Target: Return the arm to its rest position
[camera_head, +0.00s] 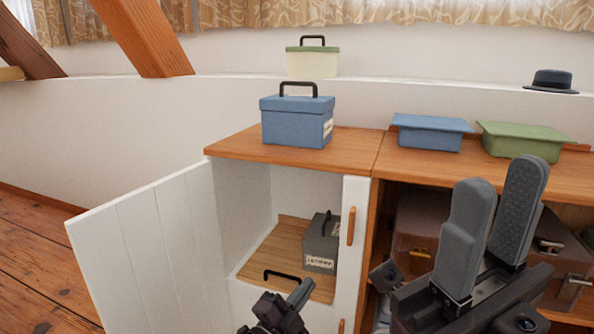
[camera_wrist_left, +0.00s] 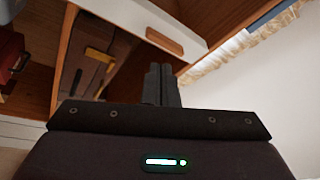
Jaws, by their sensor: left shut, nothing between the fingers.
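My left gripper (camera_head: 297,290) is low at the bottom centre of the head view, in front of the open cabinet. In the left wrist view its two dark fingers (camera_wrist_left: 162,82) are together, with nothing between them. My right gripper (camera_head: 503,175) rises at the lower right in front of the shelves. Its two grey fingers stand apart, with a gap and nothing seen between them. Both arms are mostly out of view.
A white cabinet door (camera_head: 150,255) stands open at left. A grey labelled box (camera_head: 322,248) sits inside the cabinet. A blue lidded box (camera_head: 297,122), a blue bin (camera_head: 430,133) and a green bin (camera_head: 522,141) stand on the wooden top. A cream box (camera_head: 312,64) and dark hat (camera_head: 552,81) are behind.

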